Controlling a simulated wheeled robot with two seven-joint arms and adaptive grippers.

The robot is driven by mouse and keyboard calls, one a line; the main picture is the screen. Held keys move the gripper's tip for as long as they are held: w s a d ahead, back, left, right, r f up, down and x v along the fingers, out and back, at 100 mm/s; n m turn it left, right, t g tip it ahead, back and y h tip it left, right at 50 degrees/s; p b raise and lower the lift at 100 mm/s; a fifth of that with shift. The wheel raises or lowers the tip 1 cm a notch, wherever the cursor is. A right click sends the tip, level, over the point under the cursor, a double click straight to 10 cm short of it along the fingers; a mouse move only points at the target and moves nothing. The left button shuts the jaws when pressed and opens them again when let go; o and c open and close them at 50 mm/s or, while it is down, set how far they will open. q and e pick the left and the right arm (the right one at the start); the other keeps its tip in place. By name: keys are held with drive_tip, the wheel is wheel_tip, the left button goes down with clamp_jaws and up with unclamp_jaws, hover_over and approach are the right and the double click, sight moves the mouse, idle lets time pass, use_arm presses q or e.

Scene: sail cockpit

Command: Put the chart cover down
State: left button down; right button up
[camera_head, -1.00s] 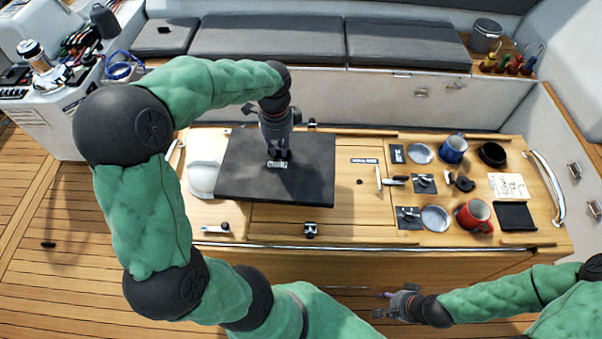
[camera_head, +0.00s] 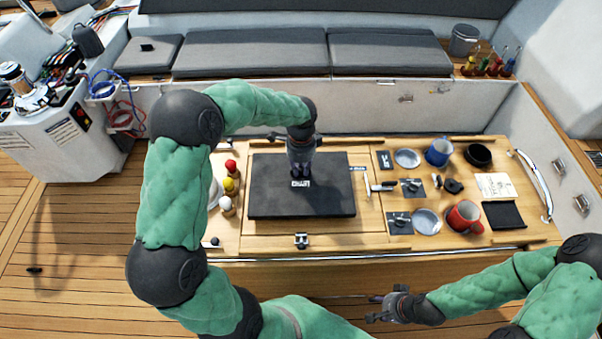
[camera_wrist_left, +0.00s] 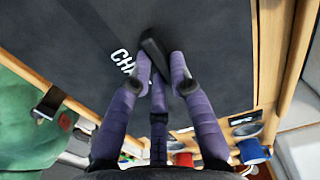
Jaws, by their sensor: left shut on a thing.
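The chart cover (camera_head: 272,202) is a dark, flat rectangular board with white lettering, over the left-middle part of the wooden table. My left gripper (camera_head: 300,174) comes down from above and is shut on the cover's small dark handle (camera_wrist_left: 153,54). The wrist view shows the fingers on both sides of this handle, with part of the lettering beside them. The cover looks level and roughly lined up with the seams in the tabletop. I cannot tell if it touches the wood. My right gripper (camera_head: 374,308) is open and empty in front of the table.
Bottles with red (camera_head: 231,164), yellow and white tops stand left of the cover. To the right are a blue mug (camera_head: 438,152), a red mug (camera_head: 464,217), plates and a notepad (camera_head: 495,186).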

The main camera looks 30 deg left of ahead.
sight(301, 170)
use_arm(q)
wheel_tip(301, 170, down, 3)
drive_tip(key=shift+w+f, duration=0.1)
drive_tip(key=c, duration=1.1)
unclamp_jaws()
drive_tip(key=shift+c, duration=0.2)
wheel_tip(301, 170, up, 12)
drive_tip(key=shift+p, duration=0.45)
